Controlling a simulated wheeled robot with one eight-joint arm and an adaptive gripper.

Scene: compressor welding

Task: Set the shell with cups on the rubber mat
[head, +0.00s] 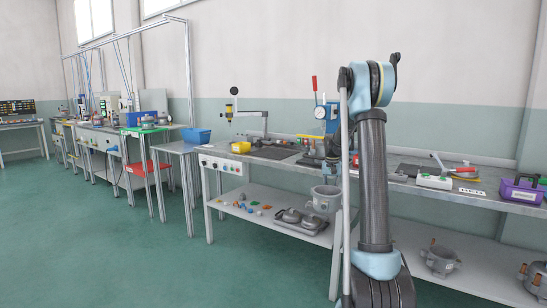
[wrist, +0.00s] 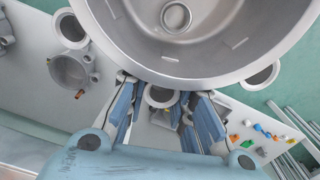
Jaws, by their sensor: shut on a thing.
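The grey shell with cups (head: 325,200) hangs in front of the bench's front edge, below the tabletop, in the head view. In the wrist view the open shell (wrist: 185,55) fills the top, with ring-like cups around its side. My gripper (wrist: 161,100) is shut on the shell at the near cup, between its blue fingers. In the head view my gripper (head: 331,170) is small and partly hidden by my arm. A dark flat mat (head: 274,153), which looks like the rubber mat, lies on the bench to the left of the shell.
A blue press with a red lever (head: 326,112) stands on the bench behind my arm. The lower shelf holds small coloured parts (head: 255,206), grey domed pieces (head: 299,218) and other shells (head: 440,260). Open floor lies left.

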